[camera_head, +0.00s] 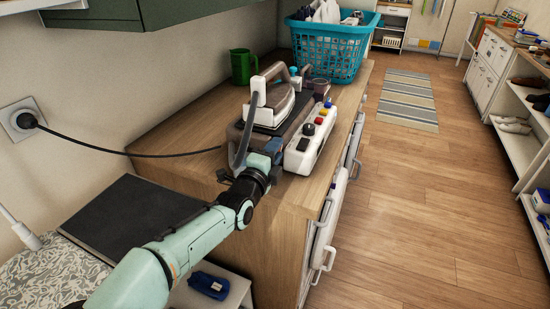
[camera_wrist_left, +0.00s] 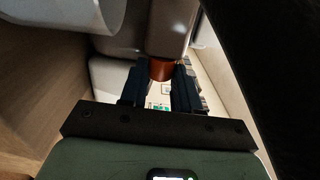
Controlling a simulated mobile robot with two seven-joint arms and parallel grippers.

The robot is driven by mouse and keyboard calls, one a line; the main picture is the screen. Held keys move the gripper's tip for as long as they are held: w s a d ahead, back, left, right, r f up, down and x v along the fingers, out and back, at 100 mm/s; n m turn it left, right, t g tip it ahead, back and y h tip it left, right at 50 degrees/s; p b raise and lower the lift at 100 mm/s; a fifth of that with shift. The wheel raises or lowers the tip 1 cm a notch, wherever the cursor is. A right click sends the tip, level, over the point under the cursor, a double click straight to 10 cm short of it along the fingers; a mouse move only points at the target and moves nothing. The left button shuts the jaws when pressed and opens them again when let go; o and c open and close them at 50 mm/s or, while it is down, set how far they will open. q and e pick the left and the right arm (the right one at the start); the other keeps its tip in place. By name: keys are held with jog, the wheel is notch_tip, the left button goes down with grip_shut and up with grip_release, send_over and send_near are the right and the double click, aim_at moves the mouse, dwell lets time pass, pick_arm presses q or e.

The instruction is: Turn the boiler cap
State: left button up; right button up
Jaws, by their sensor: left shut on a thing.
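The steam iron station (camera_head: 234,132) stands on the wooden cabinet top with its iron (camera_head: 281,103) resting on it. My left gripper (camera_head: 269,152) reaches its near end; its fingertips are hard to make out in the head view. In the left wrist view, an orange-brown round cap (camera_wrist_left: 160,69) sits under a grey body, between the two dark fingers of my left gripper (camera_wrist_left: 160,84). The gripper is shut on this cap. The cap is hidden in the head view. My right gripper is in neither view.
A green mug (camera_head: 241,67) and a teal laundry basket (camera_head: 331,45) stand behind. A black cord (camera_head: 130,154) runs from the wall socket. The cabinet top (camera_head: 180,115) is bare at left.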

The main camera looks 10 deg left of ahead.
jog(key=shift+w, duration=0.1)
pick_arm(q)
jog(key=o, duration=1.1)
jog(key=shift+c, duration=0.2)
jog(key=p+v, duration=0.2)
jog(key=v, duration=1.1)
jog(key=shift+s, duration=0.2)
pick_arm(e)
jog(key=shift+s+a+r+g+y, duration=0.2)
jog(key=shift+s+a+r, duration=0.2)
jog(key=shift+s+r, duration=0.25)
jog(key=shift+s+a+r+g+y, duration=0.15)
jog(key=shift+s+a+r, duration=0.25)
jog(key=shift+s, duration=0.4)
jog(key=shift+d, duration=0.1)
